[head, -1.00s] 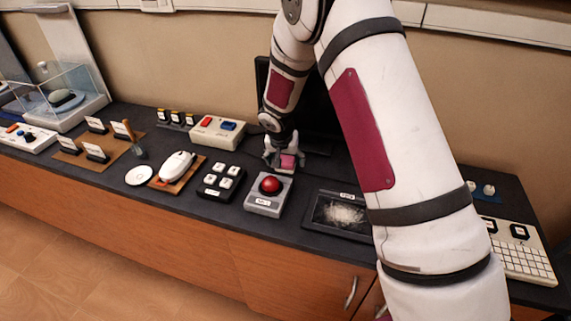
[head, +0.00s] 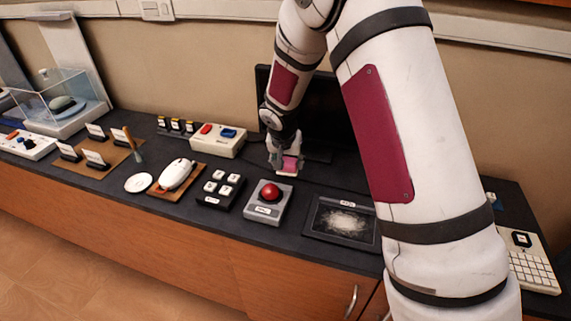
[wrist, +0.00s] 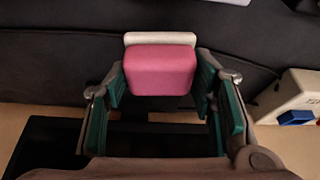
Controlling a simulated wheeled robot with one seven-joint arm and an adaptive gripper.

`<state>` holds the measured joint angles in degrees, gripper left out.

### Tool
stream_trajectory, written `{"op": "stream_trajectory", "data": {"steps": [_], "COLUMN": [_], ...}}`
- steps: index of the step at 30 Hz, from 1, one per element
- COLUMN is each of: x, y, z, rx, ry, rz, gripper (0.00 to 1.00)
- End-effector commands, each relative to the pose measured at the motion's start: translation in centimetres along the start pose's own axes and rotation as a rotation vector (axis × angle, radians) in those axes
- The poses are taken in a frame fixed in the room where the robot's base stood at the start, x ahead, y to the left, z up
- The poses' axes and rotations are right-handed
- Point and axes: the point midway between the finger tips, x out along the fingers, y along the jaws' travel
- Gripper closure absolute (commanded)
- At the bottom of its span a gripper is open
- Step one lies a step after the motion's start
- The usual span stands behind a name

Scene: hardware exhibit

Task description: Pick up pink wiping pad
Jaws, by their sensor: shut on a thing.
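The pink wiping pad (wrist: 160,72) is a soft-looking pink block with a pale strip along one edge. In the wrist view it sits between the two green-lined fingers of my gripper (wrist: 162,85). My gripper is shut on it. In the head view the pad (head: 290,164) shows as a small pink patch at my gripper (head: 286,165), behind the red button box. I cannot tell whether the pad is clear of the counter.
The dark counter (head: 130,198) holds a red button box (head: 266,212), a four-button pad (head: 205,198), a white mouse (head: 176,174), a dusty framed panel (head: 318,232) and a red-and-blue switch box (head: 207,143). A black monitor (head: 325,110) stands behind my gripper.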

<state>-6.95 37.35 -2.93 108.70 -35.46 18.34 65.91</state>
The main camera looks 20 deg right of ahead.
Motion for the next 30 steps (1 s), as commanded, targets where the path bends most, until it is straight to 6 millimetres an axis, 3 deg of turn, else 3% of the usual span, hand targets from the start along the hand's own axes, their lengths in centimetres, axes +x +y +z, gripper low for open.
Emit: {"op": "stream_trajectory", "data": {"steps": [15, 21, 30], "x": [-4.3, -5.3, -5.9], "y": [5.2, 6.4, 7.2], "z": [8.1, 9.8, 10.8], "rx": [-0.002, -0.002, 0.0], "ry": [0.001, 0.001, 0.0], "rz": [-0.002, -0.002, -0.002], "gripper": [0.71, 0.71, 0.71]}}
